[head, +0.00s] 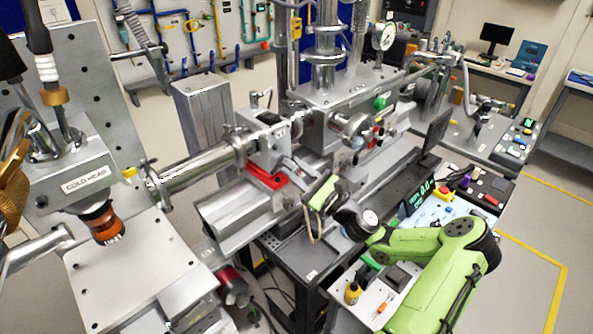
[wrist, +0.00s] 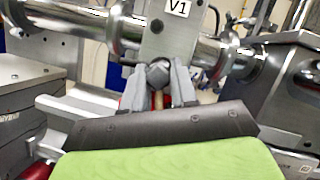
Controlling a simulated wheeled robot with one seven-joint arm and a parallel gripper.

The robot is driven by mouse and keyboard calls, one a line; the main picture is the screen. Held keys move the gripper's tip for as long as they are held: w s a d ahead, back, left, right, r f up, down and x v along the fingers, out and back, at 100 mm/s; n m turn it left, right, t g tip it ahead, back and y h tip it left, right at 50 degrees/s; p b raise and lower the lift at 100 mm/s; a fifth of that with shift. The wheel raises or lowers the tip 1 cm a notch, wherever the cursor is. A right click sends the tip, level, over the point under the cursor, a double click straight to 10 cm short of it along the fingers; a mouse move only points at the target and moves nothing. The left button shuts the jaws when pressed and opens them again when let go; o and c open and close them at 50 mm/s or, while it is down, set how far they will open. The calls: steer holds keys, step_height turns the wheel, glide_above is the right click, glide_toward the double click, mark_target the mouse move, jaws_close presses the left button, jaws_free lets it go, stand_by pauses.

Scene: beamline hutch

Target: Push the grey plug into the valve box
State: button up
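The valve box labelled V1 (wrist: 175,35) is a grey metal block on the beam pipe. In the head view the valve box (head: 266,152) stands left of the middle, above a red part. My gripper (wrist: 157,80) points at its lower face. Its two grey fingers are closed on the grey plug (wrist: 158,72), from which a brown cable runs back toward me. The plug's front is close to the box; I cannot tell whether it touches or has entered. In the head view my gripper (head: 290,165) reaches in from the right, and the plug is hidden.
The beam pipe (head: 195,170) runs left to the cold head (head: 82,180). A large grey chamber (head: 330,110) stands right of the valve box. A steel rail (head: 235,215) lies below. A cart with a screwdriver and a yellow bottle (head: 353,292) is beneath my arm. Floor is free at right.

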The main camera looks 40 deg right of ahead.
steer(key=o, duration=0.5)
steer(key=b+v, duration=0.1)
steer(key=v, duration=1.5)
steer(key=shift+r, duration=0.1)
steer(key=shift+w, duration=0.1)
